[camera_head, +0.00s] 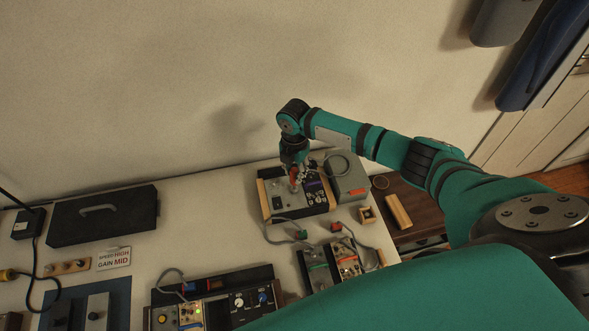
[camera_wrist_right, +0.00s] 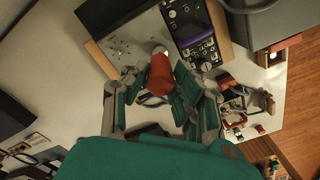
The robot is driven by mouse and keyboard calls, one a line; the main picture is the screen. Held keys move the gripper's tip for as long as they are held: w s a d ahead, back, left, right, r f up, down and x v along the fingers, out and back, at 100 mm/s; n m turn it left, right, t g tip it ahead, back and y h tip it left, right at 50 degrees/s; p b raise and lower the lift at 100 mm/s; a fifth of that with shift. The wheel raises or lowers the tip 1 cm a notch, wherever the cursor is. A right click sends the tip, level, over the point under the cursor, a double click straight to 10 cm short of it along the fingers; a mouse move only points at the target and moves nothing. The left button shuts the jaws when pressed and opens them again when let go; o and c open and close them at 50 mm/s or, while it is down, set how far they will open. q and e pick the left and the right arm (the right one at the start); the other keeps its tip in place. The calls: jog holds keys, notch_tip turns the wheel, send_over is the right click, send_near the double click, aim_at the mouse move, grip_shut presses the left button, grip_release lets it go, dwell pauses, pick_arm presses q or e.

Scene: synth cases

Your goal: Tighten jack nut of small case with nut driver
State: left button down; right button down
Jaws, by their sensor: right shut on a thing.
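A case with wooden end cheeks (camera_head: 266,203) lies on the table, with a dark module and a purple strip on its panel. It also shows in the wrist view (camera_wrist_right: 125,45), where its left part is a plain grey plate with small holes. My right gripper (camera_head: 294,170) is over the left half of this case, pointing down. It is shut on the red handle of the nut driver (camera_wrist_right: 160,76), which also shows in the head view (camera_head: 294,181). The driver's tip is hidden, so I cannot tell if it touches a nut. My left gripper is not in view.
A grey box (camera_head: 348,184) stands right of the case. Other cases with modules (camera_head: 213,306) sit at the front, with grey cables between. A black lidded case (camera_head: 104,215) and a label sign (camera_head: 113,258) are at left. Bare table lies left of the case.

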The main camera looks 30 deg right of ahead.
jog(key=shift+m+p, duration=0.8)
jog(key=shift+m, duration=0.6)
jog(key=shift+p, duration=0.35)
jog(key=shift+m+p, duration=0.85)
jog(key=shift+m, duration=0.55)
jog(key=c, duration=1)
grip_release()
jog(key=shift+o, duration=0.2)
